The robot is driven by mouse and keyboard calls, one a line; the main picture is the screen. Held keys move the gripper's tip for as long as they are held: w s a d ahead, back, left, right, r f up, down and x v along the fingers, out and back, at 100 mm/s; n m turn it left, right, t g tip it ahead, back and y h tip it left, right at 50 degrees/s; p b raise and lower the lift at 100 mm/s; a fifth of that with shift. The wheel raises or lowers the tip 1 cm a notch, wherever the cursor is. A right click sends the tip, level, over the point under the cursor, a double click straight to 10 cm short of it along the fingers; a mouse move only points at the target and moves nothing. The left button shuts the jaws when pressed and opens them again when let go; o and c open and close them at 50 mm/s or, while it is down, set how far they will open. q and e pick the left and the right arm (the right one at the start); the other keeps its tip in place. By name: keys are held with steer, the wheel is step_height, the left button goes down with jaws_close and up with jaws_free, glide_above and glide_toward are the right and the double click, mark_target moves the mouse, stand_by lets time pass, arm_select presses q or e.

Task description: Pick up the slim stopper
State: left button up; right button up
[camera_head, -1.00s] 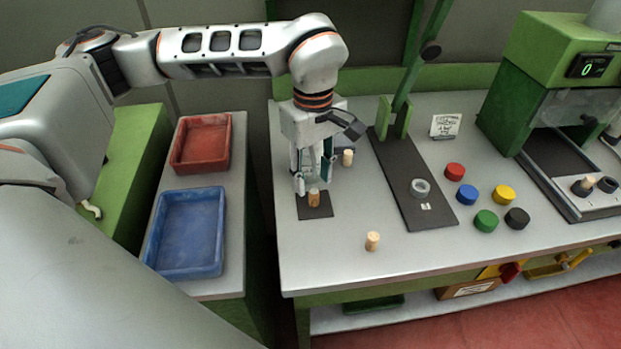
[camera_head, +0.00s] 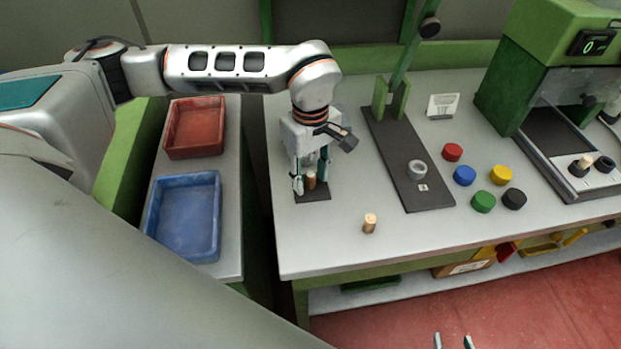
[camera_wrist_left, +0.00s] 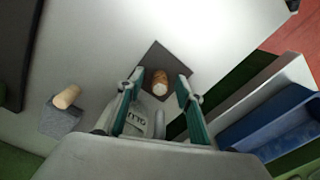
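A brown cork stopper (camera_head: 311,180) stands on a small dark square mat (camera_head: 313,196) near the bench's left edge. It also shows in the left wrist view (camera_wrist_left: 160,82). My left gripper (camera_head: 311,184) is open and low over the mat. Its fingers stand apart on either side of this stopper, without visible contact. A paler stopper (camera_head: 370,223) stands on the bare bench to the front right. In the left wrist view, another pale stopper (camera_wrist_left: 67,96) is on a grey pad (camera_wrist_left: 60,121). I cannot tell which is slimmest. My right gripper (camera_head: 452,342) shows only two separated fingertips.
A dark stand base (camera_head: 405,165) with a grey ring (camera_head: 417,169) lies right of the gripper. Several coloured caps and a green machine (camera_head: 545,60) are further right. A red tray (camera_head: 195,128) and blue tray (camera_head: 184,217) stand left. Bare bench lies in front.

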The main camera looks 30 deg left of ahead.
arm_select(q)
steer(key=c, duration=0.8)
